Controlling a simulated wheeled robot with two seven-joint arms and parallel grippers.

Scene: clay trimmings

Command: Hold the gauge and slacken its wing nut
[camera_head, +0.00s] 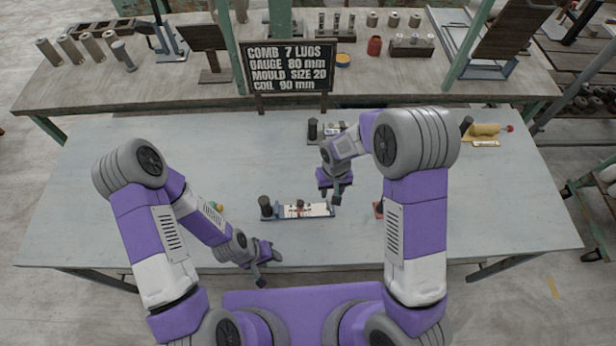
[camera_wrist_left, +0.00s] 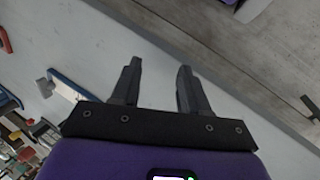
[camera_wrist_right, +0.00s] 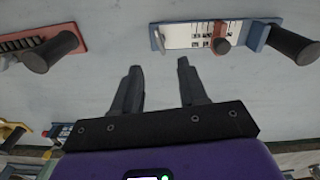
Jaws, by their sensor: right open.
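The gauge (camera_head: 290,211) lies on the near part of the grey table, with a blue base, a white scale plate and a dark upright handle (camera_head: 265,203) at its left end. A small reddish-brown slider (camera_head: 300,204) sits mid-scale; the wing nut is too small to make out there. In the right wrist view the gauge (camera_wrist_right: 180,36) lies beyond the fingertips, its slider (camera_wrist_right: 221,38) near the handle (camera_wrist_right: 292,45). My right gripper (camera_head: 337,199) is open and empty above the gauge's right end. My left gripper (camera_head: 264,272), its fingers apart in the left wrist view (camera_wrist_left: 157,80), is empty near the front edge.
A reddish comb tool (camera_wrist_right: 70,42) lies to the gauge's right, mostly hidden by my right arm in the head view. A yellow tool (camera_head: 484,130) lies at the far right. A signboard (camera_head: 290,66) stands behind. The table's left side is mostly clear.

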